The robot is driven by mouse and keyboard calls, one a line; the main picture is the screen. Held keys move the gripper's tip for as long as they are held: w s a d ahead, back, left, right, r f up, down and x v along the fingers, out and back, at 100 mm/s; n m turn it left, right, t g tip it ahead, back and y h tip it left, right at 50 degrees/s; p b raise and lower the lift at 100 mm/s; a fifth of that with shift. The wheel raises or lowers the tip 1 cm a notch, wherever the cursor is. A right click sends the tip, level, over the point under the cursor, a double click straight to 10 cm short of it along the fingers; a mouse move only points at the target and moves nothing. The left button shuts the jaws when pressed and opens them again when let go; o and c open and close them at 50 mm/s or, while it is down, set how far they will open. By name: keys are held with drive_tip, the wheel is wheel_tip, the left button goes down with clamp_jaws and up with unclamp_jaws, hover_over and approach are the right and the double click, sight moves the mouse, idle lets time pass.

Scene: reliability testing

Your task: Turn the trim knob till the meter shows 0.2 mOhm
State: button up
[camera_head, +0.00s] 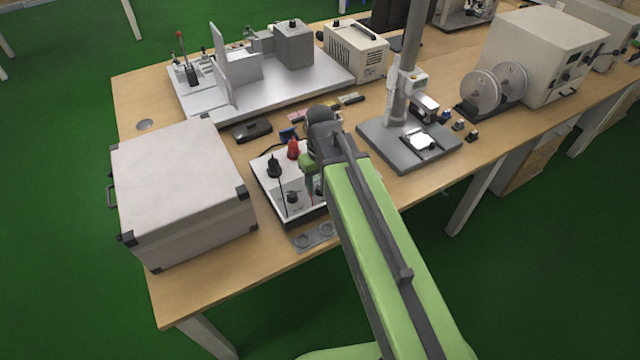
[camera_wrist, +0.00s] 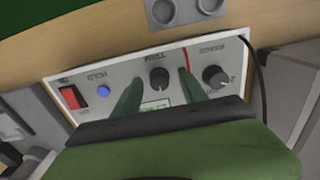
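The trim knob (camera_wrist: 158,78) is black with a light pointer mark and sits mid-panel on a white meter box (camera_wrist: 134,66), seen upside down in the wrist view. My gripper (camera_wrist: 160,80) is open, its two green fingers spread on either side of the knob with gaps showing. Whether the tips reach the knob's depth is unclear. A small meter display (camera_wrist: 155,104) shows between the fingers, partly covered; its reading is not legible. In the head view the meter box (camera_head: 270,188) stands near the table's front edge, partly hidden by my arm.
The panel also carries a range knob (camera_wrist: 215,77), a blue hold button (camera_wrist: 103,91) and a red switch (camera_wrist: 72,97). Red (camera_head: 293,150) and black (camera_head: 273,167) plugs stand on the box. A grey case (camera_head: 180,185) is left of it; a stand base (camera_head: 385,148) is right.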

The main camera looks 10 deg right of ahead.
sight(320, 187)
wheel_tip(320, 187, up, 18)
drive_tip(key=p, duration=1.7)
drive_tip(key=shift+f, duration=0.25)
drive_tip(key=s+d+f+m+b, duration=0.4)
drive_tip(key=d+f, duration=0.1)
drive_tip(key=d, duration=0.2)
drive_tip(key=shift+d, duration=0.2)
drive_tip(key=shift+s, duration=0.1)
